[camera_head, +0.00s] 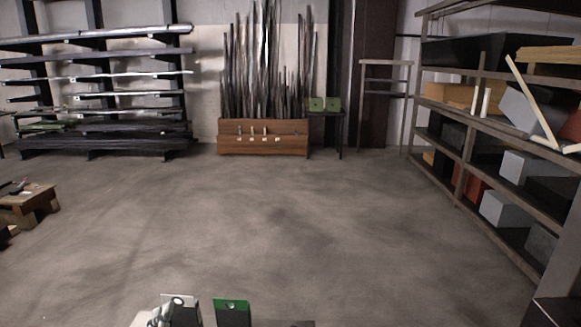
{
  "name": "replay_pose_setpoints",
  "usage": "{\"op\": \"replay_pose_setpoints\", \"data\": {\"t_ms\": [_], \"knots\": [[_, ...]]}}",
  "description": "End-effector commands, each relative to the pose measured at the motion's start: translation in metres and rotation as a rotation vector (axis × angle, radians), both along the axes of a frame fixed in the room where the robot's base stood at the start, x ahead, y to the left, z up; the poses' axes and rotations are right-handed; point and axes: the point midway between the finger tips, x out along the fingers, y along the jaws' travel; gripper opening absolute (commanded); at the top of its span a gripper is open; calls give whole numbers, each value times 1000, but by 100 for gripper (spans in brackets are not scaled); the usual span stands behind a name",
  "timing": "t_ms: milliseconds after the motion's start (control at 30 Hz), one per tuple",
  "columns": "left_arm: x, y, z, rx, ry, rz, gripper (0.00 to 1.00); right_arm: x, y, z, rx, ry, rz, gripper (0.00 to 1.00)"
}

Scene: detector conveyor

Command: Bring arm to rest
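Neither of my grippers can be made out in the head view, and no arm clearly reaches into the picture. At the bottom edge stands a dark block with a green top plate (231,306). Left of it is a dark block with a pale grey top plate (180,300). A small silvery shape (160,312) sits against the grey-topped block; I cannot tell what it is. The lower parts of all these are cut off by the frame.
Open shelving (470,165) with boxes lines the right side. A rack of long bars (95,90) stands at the back left. A wooden crate (262,148) of upright rods stands at the back. A low wooden bench (28,197) is at left. The middle floor is clear.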

Motion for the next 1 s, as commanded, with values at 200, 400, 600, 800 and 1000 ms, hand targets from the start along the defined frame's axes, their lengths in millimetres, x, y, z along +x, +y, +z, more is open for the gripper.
{"op": "replay_pose_setpoints", "data": {"t_ms": [200,400,600,800,1000], "knots": [[-72,42,-122,-405,566,298,100,0,0,0,0,0,0,40],[-139,38,-176,-576,891,427,100,0,0,0,0,0,0,40],[-200,25,-202,-683,1143,510,100,0,0,0,0,0,0,40],[-214,17,-251,-708,1254,543,100,0,0,-6,0,-1,0,40],[-206,16,-322,-698,1277,551,100,-1,0,-12,1,1,0,40]]}}
